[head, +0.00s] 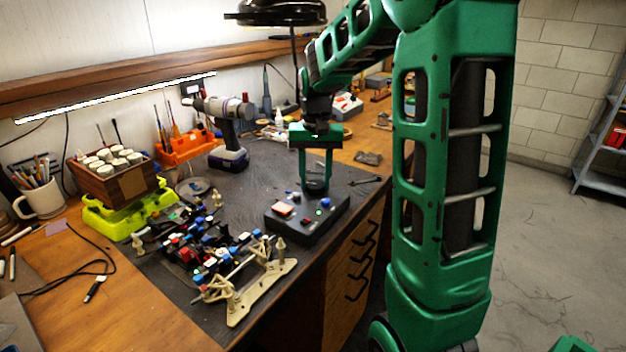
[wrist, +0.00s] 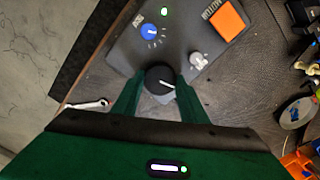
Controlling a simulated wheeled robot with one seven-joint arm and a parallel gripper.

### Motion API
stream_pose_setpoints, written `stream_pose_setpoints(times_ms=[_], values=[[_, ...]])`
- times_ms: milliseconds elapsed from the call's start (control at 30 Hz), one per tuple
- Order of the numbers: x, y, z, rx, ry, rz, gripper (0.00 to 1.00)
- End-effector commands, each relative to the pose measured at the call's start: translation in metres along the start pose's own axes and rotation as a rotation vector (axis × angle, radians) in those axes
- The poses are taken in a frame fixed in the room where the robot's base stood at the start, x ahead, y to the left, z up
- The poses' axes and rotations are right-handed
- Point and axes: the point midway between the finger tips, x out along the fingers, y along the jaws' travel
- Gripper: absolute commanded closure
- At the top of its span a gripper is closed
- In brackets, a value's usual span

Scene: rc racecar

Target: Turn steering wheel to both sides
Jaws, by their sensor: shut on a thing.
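A dark control box (head: 331,224) lies on the bench mat. It carries a round black steering knob (wrist: 160,79) with a white pointer line. In the wrist view the line points to the right and slightly down. My green gripper (head: 316,180) reaches straight down from above and is shut on the knob, one finger on each side. In the head view the knob (head: 316,188) shows between the fingertips. The rc racecar (head: 205,250), with its open chassis and several coloured parts, sits on the mat left of the box.
A drill (head: 229,130), a yellow-green case (head: 115,215) and a mug (head: 40,200) stand farther left.

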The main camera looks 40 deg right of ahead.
Motion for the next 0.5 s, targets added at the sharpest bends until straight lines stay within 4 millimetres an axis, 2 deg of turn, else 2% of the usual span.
stream_pose_setpoints(times_ms=[300,500], values=[[-0.0005,0.0003,-0.0002,-0.259,0.001,0.001,0.83],[-0.0006,0.0002,-0.0003,-0.373,0.001,0.000,0.83]])
